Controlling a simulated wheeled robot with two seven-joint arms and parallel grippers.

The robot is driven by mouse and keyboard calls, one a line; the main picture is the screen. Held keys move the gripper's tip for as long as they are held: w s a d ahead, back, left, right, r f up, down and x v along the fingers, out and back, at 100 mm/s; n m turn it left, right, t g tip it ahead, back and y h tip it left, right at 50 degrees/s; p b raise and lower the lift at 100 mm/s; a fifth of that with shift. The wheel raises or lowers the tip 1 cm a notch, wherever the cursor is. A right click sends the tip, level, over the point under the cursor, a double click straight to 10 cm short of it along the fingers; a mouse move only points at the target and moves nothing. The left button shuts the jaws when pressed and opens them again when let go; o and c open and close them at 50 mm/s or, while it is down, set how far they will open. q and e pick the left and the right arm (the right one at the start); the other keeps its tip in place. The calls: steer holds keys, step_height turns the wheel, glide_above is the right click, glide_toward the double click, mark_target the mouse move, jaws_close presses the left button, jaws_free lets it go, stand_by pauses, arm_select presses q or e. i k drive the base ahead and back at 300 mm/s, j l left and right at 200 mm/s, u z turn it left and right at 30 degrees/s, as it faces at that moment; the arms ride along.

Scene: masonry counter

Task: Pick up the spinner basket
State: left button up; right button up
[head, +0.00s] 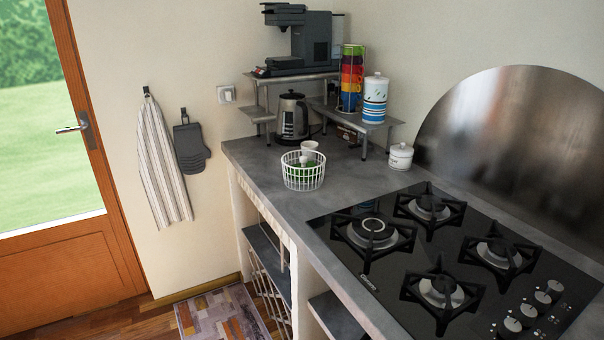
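The spinner basket (303,179) is a white, round, slatted basket standing upright on the grey masonry counter (262,158), near its left front edge. Something green and a white knob-like piece show inside it; I cannot tell exactly what they are. Neither of my grippers shows in the head view.
A small white cup (310,147) is right behind the basket. A kettle (292,117), a shelf (375,127) with stacked colourful cups (351,80), and a white lidded pot (400,156) stand farther back. A black gas hob (440,255) fills the right. Counter between basket and hob is clear.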

mark_target(305, 176)
steer(key=z, duration=2)
steer(key=u, duration=2.05)
steer(key=i+j+z, duration=0.25)
steer(key=i+j, duration=0.2)
steer(key=k+j, duration=0.05)
